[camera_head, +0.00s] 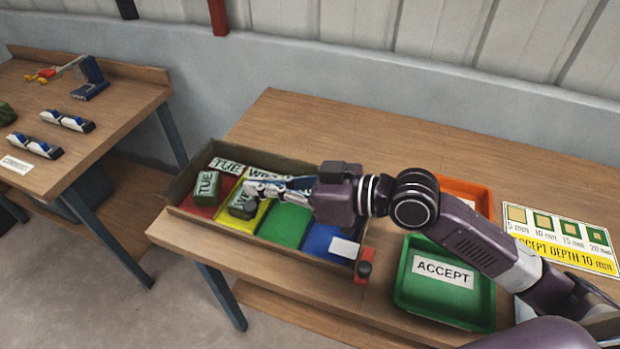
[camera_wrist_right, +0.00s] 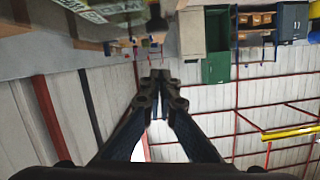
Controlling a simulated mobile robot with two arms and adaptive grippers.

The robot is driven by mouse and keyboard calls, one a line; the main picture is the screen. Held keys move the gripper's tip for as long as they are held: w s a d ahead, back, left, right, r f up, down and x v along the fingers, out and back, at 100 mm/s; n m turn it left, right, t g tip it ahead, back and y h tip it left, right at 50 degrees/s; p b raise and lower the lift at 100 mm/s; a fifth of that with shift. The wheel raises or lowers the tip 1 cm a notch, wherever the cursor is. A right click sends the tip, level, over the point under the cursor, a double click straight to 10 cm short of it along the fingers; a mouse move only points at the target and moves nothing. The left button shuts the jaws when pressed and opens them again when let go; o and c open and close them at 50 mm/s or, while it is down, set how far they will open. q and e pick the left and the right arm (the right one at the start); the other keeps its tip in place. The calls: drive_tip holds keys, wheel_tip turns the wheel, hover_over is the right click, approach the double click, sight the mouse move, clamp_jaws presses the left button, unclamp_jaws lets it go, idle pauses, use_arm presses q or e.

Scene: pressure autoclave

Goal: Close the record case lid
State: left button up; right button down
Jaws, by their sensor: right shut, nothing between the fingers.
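A shallow open case (camera_head: 176,190) sits on the wooden bench, with red, yellow, green and blue sections. I cannot make out a separate lid; my right arm covers part of the case's back and right side. My right gripper (camera_head: 250,190) is shut and empty, its fingertips over the yellow section near a labelled block. I cannot tell if it touches. My left gripper is out of view.
A green ACCEPT tray (camera_head: 400,290) and an orange-red tray (camera_head: 470,187) stand to the right, beside a depth chart (camera_head: 560,238). A red piece with a black knob (camera_head: 365,268) is at the case's right front corner. Another bench (camera_head: 125,100) with tools stands left.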

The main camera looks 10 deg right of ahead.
drive_tip(key=b+v, duration=0.3)
drive_tip(key=v, duration=0.6)
drive_tip(key=shift+s, duration=0.25)
drive_tip(key=shift+d+f, duration=0.1)
drive_tip(key=shift+d, duration=0.05)
